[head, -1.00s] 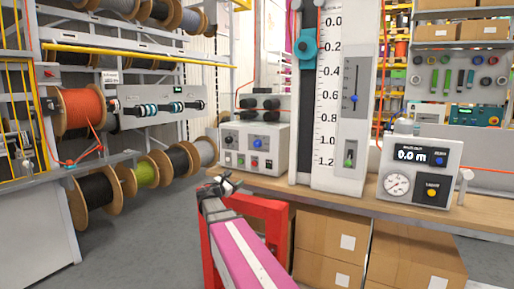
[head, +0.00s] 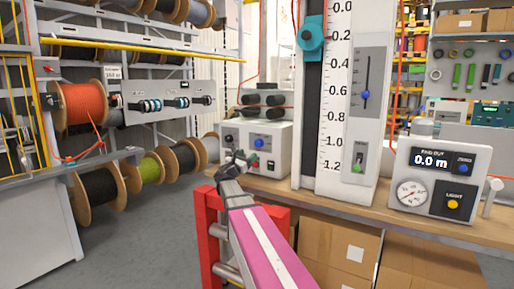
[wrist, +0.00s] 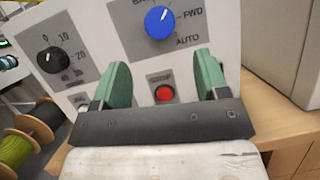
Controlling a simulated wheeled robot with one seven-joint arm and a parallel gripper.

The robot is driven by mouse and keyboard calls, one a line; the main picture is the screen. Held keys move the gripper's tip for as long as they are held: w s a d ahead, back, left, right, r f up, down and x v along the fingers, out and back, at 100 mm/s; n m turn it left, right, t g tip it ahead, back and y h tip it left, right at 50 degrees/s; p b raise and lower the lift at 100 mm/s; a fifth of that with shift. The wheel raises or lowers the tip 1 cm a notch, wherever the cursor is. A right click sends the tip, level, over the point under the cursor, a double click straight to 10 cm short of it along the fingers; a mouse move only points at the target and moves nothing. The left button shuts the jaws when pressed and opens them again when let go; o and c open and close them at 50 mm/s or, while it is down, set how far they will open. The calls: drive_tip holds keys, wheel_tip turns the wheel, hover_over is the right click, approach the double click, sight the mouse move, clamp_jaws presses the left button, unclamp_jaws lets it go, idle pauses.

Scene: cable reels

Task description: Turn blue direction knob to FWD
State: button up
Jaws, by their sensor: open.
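The blue direction knob (wrist: 158,22) sits on the white control box's grey plate in the wrist view. FWD is printed to its right, AUTO at lower right, and a partly cut-off label above. In the head view the knob (head: 259,142) shows small on the control box (head: 282,148). My gripper (wrist: 162,80) is open and empty, its green fingers apart and below the knob in the picture. In the head view my gripper (head: 238,160) is in front of the box's left part.
A red button (wrist: 164,93) shows between my fingers, and a black numbered dial (wrist: 50,60) is left of the blue knob. The bench (head: 300,193) carries a tall scale column (head: 333,110) and a gauge box (head: 433,180) to the right. Cable reels stand at left.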

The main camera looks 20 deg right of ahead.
sight(257, 145)
drive_tip(key=x, duration=0.8)
drive_tip(key=c, duration=0.9)
